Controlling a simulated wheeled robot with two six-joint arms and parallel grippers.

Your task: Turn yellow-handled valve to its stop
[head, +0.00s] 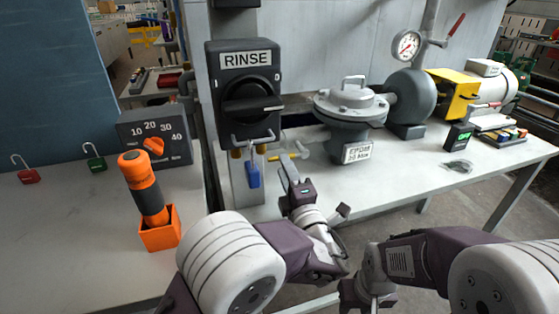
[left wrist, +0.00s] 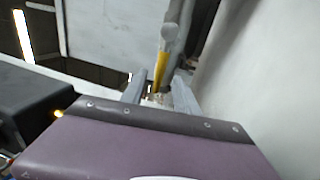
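The yellow-handled valve (head: 281,157) is below and right of the RINSE box in the head view, its yellow lever small and partly hidden by my gripper. In the left wrist view the yellow lever (left wrist: 161,72) extends away from between my fingertips, with a grey pipe behind it. My left gripper (head: 289,172) is at the lever in the head view. In the left wrist view its two grey fingers (left wrist: 160,93) stand apart on either side of the lever; contact cannot be made out. My right gripper (head: 366,294) is low in the head view, its fingertips not clear.
The RINSE switch box (head: 245,92) and a blue padlock (head: 253,174) are close left of the valve. A grey domed unit (head: 350,108) stands right of it. An orange-and-black tool (head: 146,187) stands in an orange holder on the left bench. The right bench's front is mostly clear.

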